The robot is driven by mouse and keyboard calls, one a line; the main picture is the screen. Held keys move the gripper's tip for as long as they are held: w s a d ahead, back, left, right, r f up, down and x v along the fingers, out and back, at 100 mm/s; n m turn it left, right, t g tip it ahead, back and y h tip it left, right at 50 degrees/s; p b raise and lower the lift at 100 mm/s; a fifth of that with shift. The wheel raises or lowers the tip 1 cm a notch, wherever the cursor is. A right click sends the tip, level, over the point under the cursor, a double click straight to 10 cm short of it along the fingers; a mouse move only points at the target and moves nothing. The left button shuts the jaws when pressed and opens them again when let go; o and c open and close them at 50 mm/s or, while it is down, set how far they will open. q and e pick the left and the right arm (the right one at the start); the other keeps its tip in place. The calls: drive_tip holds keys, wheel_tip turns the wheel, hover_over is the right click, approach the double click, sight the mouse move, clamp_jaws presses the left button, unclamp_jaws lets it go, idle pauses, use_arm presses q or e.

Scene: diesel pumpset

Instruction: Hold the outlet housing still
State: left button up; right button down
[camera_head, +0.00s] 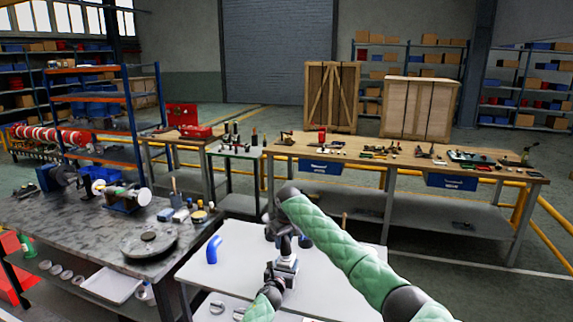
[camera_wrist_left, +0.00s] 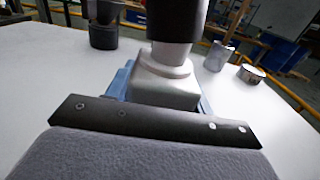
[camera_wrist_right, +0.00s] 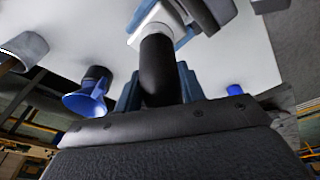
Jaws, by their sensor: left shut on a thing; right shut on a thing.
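The silver outlet housing (camera_head: 287,263) is on the white table, with a square block base and a round neck. In the left wrist view the housing (camera_wrist_left: 165,90) sits between the blue jaws of my left gripper (camera_wrist_left: 165,95), which is shut on its base. A black cylindrical piece (camera_wrist_left: 178,22) stands over the neck and hides its top. In the right wrist view my right gripper (camera_wrist_right: 160,90) is shut around this black piece (camera_wrist_right: 158,65). The housing (camera_wrist_right: 150,15) shows beyond it. I cannot tell how far the black piece covers the neck.
Silver cylinders (camera_wrist_left: 220,56) stand near the housing. A black cup-like part (camera_wrist_left: 103,36) is close by. A dark bench (camera_head: 80,230) with a round plate (camera_head: 150,242) stands at left.

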drive_tip(key=shift+w+a+r, duration=0.1)
drive_tip(key=shift+a+r, duration=0.05)
drive_tip(key=shift+r, duration=0.5)
drive_tip(key=shift+w+a+r, duration=0.1)
drive_tip(key=shift+r, duration=0.55)
drive_tip(key=shift+s+d, duration=0.1)
drive_tip(key=shift+s+d+f, duration=0.1)
drive_tip(key=shift+s+d+n+t+y, duration=0.3)
drive_tip(key=shift+s+d+t+y, duration=0.15)
drive_tip(key=shift+t+y, duration=0.4)
idle(0.4)
drive_tip(key=shift+f, duration=2)
idle(0.6)
